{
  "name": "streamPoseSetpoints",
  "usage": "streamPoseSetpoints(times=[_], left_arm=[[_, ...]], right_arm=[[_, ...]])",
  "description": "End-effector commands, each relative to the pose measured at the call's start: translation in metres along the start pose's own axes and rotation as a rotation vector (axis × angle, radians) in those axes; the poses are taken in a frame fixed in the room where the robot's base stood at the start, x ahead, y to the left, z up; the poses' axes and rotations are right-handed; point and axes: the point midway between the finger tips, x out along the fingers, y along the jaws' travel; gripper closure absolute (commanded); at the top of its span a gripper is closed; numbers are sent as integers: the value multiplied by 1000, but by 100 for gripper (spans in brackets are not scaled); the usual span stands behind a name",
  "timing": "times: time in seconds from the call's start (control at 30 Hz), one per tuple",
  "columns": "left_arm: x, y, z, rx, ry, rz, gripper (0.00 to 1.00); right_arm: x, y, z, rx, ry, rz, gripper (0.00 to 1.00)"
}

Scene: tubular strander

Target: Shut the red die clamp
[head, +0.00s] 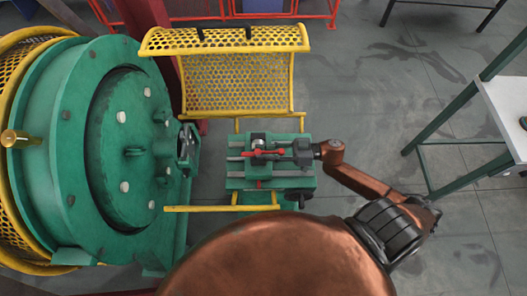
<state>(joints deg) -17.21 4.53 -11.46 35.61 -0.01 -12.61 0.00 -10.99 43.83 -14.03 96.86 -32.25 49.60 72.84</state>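The red die clamp (264,153) sits on top of the green die stand in the middle of the head view. Its red lever lies roughly crosswise, beside a small pale round part. I cannot tell whether the clamp is fully shut. My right gripper (301,152) comes in from the right, just to the right of the red lever. It is small and dark against the stand, so its finger opening and any contact with the lever are unclear. My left gripper is not in view.
The green stand (235,183) has metal rails and a black knob at lower right. A raised yellow mesh guard (238,84) stands behind it. A large green strander drum (95,140) is at left. A white-topped table (508,112) is at right, with open floor between.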

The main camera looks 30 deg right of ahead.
Motion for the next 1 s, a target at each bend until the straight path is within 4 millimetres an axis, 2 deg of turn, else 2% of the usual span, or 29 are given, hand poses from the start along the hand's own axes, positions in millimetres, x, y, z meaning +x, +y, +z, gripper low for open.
streamPoseSetpoints(times=[0.13,0.33,0.83,1.0], left_arm=[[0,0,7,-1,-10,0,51],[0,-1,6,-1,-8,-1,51],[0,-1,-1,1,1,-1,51],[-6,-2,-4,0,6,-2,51]], right_arm=[[0,0,0,0,0,0,87],[0,-1,0,1,0,-1,100],[0,-2,1,2,-1,-5,100],[2,-4,-1,3,3,10,100]])
